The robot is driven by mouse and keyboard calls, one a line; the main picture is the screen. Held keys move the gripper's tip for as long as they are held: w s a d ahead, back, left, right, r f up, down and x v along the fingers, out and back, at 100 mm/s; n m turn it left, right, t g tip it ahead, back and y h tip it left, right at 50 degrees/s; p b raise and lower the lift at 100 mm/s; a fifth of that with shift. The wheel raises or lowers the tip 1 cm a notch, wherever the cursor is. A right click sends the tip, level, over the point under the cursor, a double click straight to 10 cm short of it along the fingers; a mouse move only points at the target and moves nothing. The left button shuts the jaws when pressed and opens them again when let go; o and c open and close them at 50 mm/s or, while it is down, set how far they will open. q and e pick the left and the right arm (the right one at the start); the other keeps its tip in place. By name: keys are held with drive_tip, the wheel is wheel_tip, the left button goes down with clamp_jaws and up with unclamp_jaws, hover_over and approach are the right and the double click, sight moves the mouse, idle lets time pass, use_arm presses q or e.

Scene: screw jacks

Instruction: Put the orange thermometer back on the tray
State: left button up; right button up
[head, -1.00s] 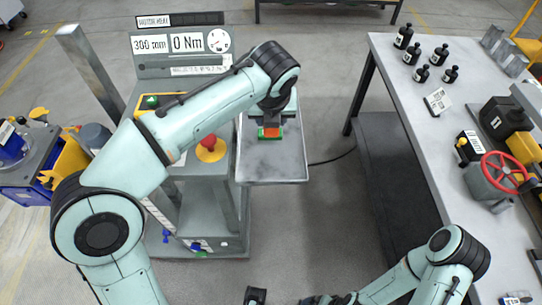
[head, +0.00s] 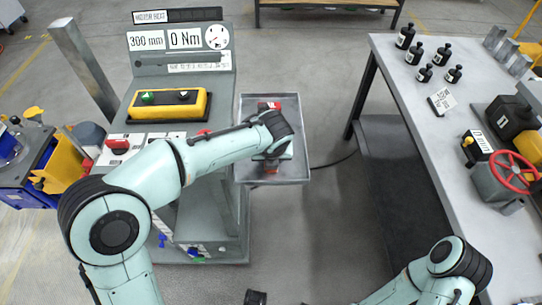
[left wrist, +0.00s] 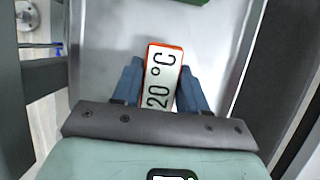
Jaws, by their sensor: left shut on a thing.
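The orange thermometer (left wrist: 162,75) shows in the left wrist view as a white plate with an orange edge, marked 20 °C. My left gripper (left wrist: 160,88) is shut on it, with one blue finger on each side. In the head view my left gripper (head: 270,160) is over the near part of the grey metal tray (head: 247,110), and little of the thermometer shows beneath it. I cannot tell whether the thermometer touches the tray, whose surface also shows in the left wrist view (left wrist: 105,65).
A red and dark object (head: 268,106) lies on the tray's far part. A yellow button box (head: 168,105) stands on the machine to the left. The grey workbench (head: 410,105) on the right carries several black bottles and a red handwheel (head: 512,170).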

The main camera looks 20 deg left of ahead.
use_arm(q)
drive_tip(key=o, duration=1.2)
drive_tip(key=shift+c, duration=0.2)
drive_tip(key=p+v, duration=0.2)
drive_tip(key=v, duration=1)
drive_tip(key=shift+r, duration=0.1)
